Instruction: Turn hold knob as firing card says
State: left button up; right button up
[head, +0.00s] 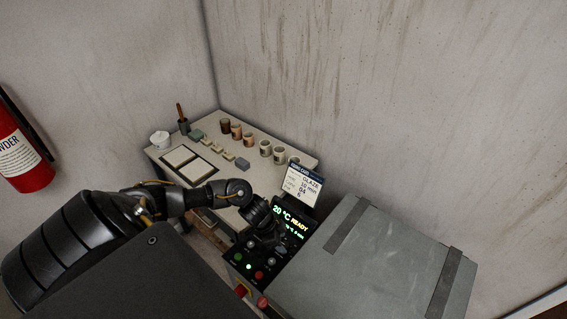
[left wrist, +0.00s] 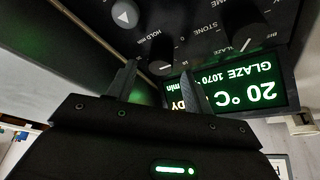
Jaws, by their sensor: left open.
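The firing card (head: 302,184) stands behind the kiln controls; I read GLAZE and 10 min on it, with smaller lines unclear. The black control panel (head: 238,257) has a lit display (head: 291,220) showing 20 °C and READY. In the left wrist view the picture is upside down; the display (left wrist: 240,95) also reads GLAZE 1070. The black hold knob (left wrist: 161,50), beside the HOLD min label, lies just beyond my left gripper (left wrist: 160,72), between its open fingers' lines. I cannot tell if they touch. In the head view my left gripper (head: 279,238) covers part of the panel.
A program knob (left wrist: 243,28) and an arrow button (left wrist: 125,14) sit close to the hold knob. The grey kiln lid (head: 385,262) is right of the panel. A table (head: 293,150) with cups and tiles stands behind. A fire extinguisher (head: 22,152) hangs at left.

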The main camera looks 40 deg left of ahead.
pick_arm(q)
jog(key=shift+x, duration=0.85)
jog(key=shift+d+f, duration=0.1)
jog(key=shift+f, duration=0.15)
jog(key=c, duration=1)
jog(key=shift+o, duration=0.2)
pick_arm(e)
jog(key=shift+s, duration=0.6)
